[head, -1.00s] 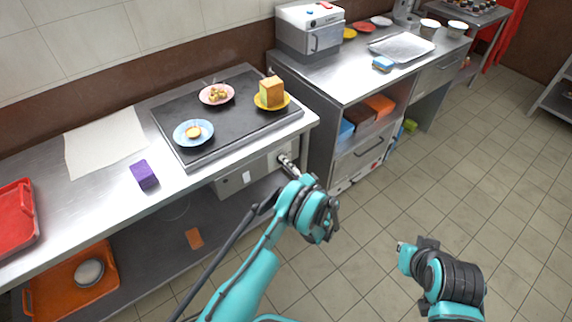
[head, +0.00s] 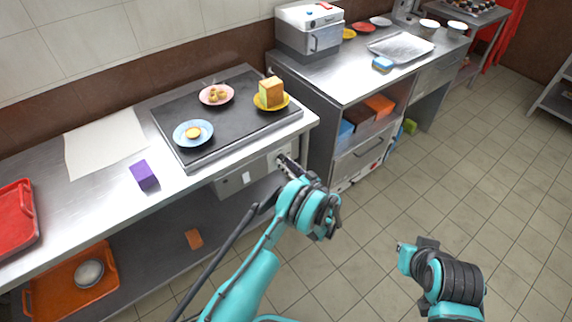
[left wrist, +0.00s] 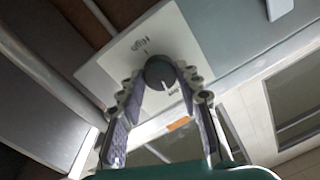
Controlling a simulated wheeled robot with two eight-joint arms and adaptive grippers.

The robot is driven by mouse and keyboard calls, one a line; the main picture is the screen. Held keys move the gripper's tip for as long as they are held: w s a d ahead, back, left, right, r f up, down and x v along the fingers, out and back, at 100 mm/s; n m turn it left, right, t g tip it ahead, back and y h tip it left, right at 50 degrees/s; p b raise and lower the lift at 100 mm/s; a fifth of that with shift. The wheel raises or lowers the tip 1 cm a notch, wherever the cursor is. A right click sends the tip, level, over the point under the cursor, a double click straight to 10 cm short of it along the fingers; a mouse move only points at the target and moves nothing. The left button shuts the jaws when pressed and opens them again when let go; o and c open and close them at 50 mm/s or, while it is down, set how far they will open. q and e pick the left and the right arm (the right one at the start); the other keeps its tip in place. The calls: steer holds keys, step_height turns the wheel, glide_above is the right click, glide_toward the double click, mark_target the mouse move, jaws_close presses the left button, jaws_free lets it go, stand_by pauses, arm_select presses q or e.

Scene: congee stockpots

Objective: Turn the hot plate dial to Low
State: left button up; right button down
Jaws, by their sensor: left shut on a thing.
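The hot plate (head: 225,117) is a flat black slab on the left steel counter. Its dial (left wrist: 158,72) is a round dark knob on a pale panel, seen close up in the left wrist view. A "High" label is readable beside the knob, and a smaller marking is partly hidden by the fingers. A light pointer line shows on the knob. My left gripper (left wrist: 160,84) is shut on the dial, a finger on each side. In the head view my left gripper (head: 284,162) reaches the counter's front panel and hides the dial.
Plates with food stand on the hot plate, including a yellow plate (head: 272,103) with a bread block. A purple block (head: 144,175) lies on the counter left of it. A second steel counter (head: 345,80) stands to the right. The tiled floor (head: 380,225) is clear.

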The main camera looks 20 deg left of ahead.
arm_select(q)
steer(key=shift+n, duration=1)
steer(key=o, duration=1.2)
steer(key=shift+c, duration=0.2)
steer(key=v, duration=1.2)
